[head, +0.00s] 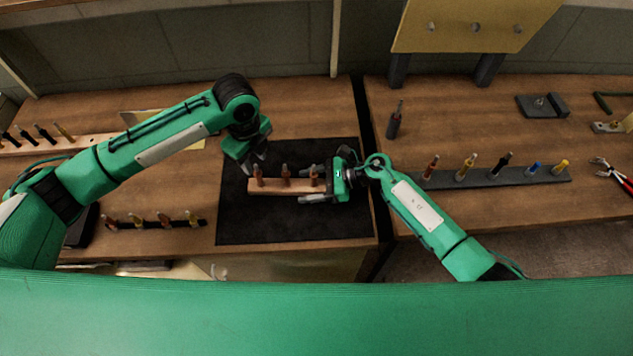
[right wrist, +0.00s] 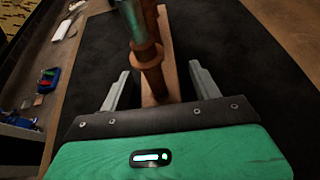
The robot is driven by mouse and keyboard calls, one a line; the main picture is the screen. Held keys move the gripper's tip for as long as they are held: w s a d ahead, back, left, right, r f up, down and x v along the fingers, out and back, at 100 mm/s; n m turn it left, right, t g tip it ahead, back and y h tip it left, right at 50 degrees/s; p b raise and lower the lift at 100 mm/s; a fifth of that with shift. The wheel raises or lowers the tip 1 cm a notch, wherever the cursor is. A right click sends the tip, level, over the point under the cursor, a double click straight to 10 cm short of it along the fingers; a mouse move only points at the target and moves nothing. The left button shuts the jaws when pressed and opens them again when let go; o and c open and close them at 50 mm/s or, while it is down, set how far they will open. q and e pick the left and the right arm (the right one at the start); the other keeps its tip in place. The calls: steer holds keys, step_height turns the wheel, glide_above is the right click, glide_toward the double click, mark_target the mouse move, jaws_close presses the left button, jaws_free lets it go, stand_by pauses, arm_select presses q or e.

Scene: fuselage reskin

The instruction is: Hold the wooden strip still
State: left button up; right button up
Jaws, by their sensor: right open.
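The wooden strip (head: 271,188) lies on the black mat (head: 255,225) in the head view, with several copper-brown upright pegs (head: 286,171) along it. My right gripper (head: 308,184) is at the strip's right end. In the right wrist view the wooden strip (right wrist: 170,72) runs between the fingers of my open right gripper (right wrist: 162,88), with gaps on both sides. A brown peg (right wrist: 148,58) stands on it there. My left gripper (head: 254,163) is close to the strip's left-end peg; whether it touches it is unclear, and its jaw opening is too small to tell.
A dark rack (head: 490,179) with several coloured tools lies on the right bench. Another rack (head: 165,223) of tools is left of the mat. A dark-handled tool (head: 394,121) stands behind my right arm. A gap (head: 368,150) separates the two benches. The mat's front is clear.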

mark_target(257, 170)
arm_select(q)
steer(key=shift+c, duration=0.2)
arm_select(e)
steer(key=c, duration=1.1)
arm_select(q)
steer(key=shift+w+r+n, duration=0.1)
steer(key=shift+r+n, duration=0.2)
steer(key=shift+r, duration=0.45)
steer(key=shift+r+n, duration=0.4)
steer(key=shift+r, duration=0.15)
steer(key=shift+f, duration=4.45)
jaws_close()
